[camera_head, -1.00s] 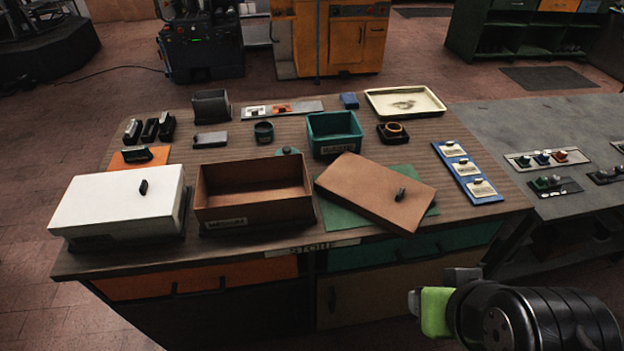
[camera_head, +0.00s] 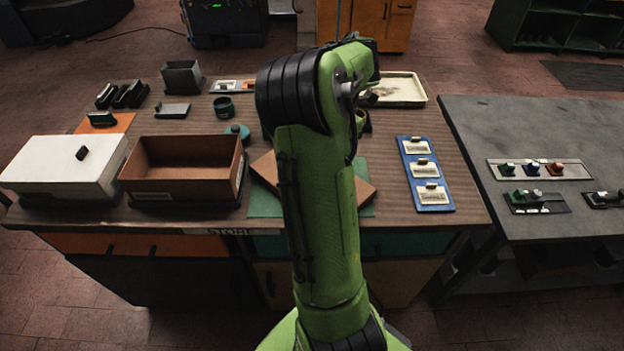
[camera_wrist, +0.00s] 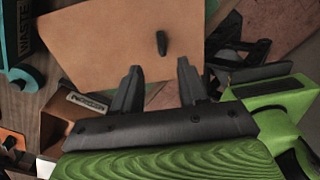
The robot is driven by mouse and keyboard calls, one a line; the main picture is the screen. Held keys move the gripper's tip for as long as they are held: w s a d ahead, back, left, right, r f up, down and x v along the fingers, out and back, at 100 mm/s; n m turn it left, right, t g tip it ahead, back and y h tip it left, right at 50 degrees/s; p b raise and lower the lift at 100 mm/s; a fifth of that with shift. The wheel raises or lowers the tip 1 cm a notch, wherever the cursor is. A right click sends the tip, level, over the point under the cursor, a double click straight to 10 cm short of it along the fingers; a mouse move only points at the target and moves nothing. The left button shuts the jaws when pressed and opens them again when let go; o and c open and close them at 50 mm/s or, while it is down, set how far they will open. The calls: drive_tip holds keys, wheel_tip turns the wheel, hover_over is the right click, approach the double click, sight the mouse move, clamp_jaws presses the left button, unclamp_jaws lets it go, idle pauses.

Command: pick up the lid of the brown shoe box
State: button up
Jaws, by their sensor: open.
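The brown lid (camera_head: 366,188) lies on a green mat (camera_head: 264,204) on the table, mostly hidden behind my arm in the head view. In the wrist view the lid (camera_wrist: 110,45) fills the upper middle, with its small dark knob (camera_wrist: 161,43) in sight. My gripper (camera_wrist: 158,70) is open and empty. Its two dark fingers point at the lid, with the knob between and just beyond the fingertips. Whether they touch the lid, I cannot tell. The open brown box (camera_head: 182,192) stands left of the lid; my gripper is hidden in the head view.
A white box (camera_head: 60,165) with a dark knob stands at the far left. A blue rack of labelled cards (camera_head: 426,175) lies right of the lid, and a cream tray (camera_head: 402,90) behind. A grey table (camera_head: 540,120) stands at the right.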

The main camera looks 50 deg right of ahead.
drive_tip(key=f, duration=0.5)
drive_tip(key=shift+a+f+b, duration=0.3)
drive_tip(key=shift+a, duration=0.1)
drive_tip(key=f, duration=0.5)
drive_tip(key=shift+d+f, duration=0.2)
drive_tip(key=shift+f, duration=0.15)
clamp_jaws()
